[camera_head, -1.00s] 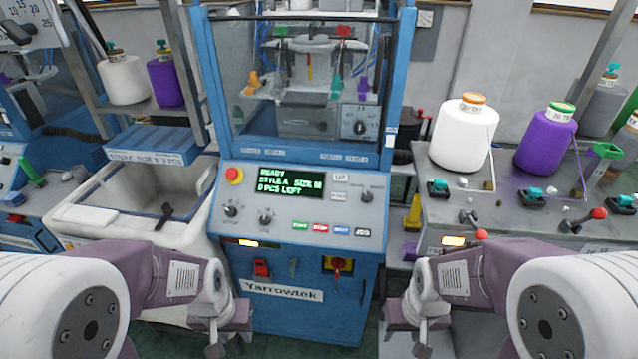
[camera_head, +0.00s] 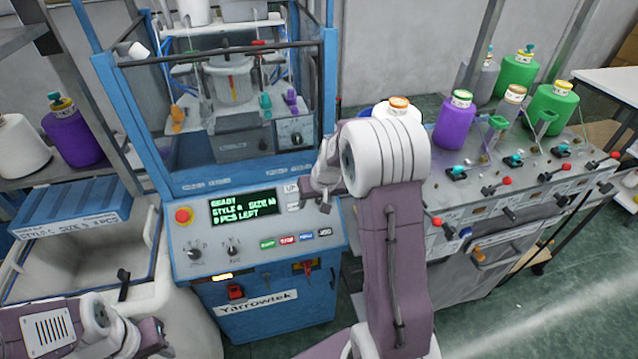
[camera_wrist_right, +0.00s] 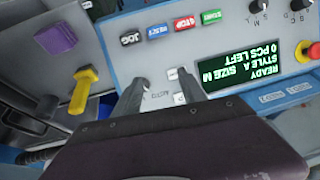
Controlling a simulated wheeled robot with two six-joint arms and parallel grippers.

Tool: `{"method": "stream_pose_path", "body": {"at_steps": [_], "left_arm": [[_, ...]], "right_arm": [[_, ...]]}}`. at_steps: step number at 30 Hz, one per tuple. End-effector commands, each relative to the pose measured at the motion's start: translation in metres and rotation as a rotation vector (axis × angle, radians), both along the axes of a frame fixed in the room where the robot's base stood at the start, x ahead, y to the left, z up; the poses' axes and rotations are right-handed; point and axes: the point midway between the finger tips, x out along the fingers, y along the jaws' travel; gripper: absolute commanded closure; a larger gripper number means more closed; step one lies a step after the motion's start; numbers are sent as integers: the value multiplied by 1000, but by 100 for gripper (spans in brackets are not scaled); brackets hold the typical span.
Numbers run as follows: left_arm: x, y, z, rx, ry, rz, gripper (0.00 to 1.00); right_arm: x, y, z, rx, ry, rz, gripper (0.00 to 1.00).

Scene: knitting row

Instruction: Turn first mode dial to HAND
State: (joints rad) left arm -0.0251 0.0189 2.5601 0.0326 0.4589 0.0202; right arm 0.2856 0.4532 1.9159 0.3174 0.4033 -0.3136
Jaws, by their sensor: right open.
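The first knitting machine's blue-grey control panel (camera_head: 260,255) is in the middle of the head view. Its mode dial is hidden there by my right gripper (camera_head: 325,195), which is over the panel's right end. In the right wrist view, which is upside down, my right gripper (camera_wrist_right: 163,80) is open and empty, its fingers reaching to the panel. A small dark knob (camera_wrist_right: 145,84), apparently the mode dial, shows at the left fingertip beside the AUTO label. Its pointer and any contact are unclear. My left gripper (camera_head: 145,338) is low at the left, its fingers unclear.
The green display (camera_head: 243,206) reads READY, and a red stop button (camera_head: 183,215) is left of it. Two black knobs (camera_head: 232,246) and a row of coloured buttons (camera_head: 287,239) sit below. A yarn bench (camera_head: 510,185) stands right, a white bin (camera_head: 65,255) left.

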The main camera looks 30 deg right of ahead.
Motion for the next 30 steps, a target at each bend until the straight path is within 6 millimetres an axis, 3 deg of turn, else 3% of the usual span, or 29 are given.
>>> {"method": "stream_pose_path", "body": {"at_steps": [1, 3, 6, 11, 14, 24, 30], "left_arm": [[0, 0, 26, 0, 0, 0, 64], [0, 0, 40, 0, 0, 0, 64], [0, 0, 47, 0, 0, 0, 64], [0, 0, 44, 0, 0, 0, 64], [0, 0, 47, 0, 0, 0, 64], [0, 0, 61, 0, 0, 0, 64], [0, 0, 62, 0, 0, 0, 64]], "right_arm": [[5, -15, 20, 4, -2, -31, 51], [10, -33, 26, 10, -4, -70, 51], [12, -50, 27, 14, -4, -105, 51], [14, -53, 21, 16, -5, -112, 51], [17, -52, 13, 17, -2, -110, 51], [43, -53, -48, 16, -2, -110, 51], [49, -54, -61, 15, -6, -109, 51]]}}
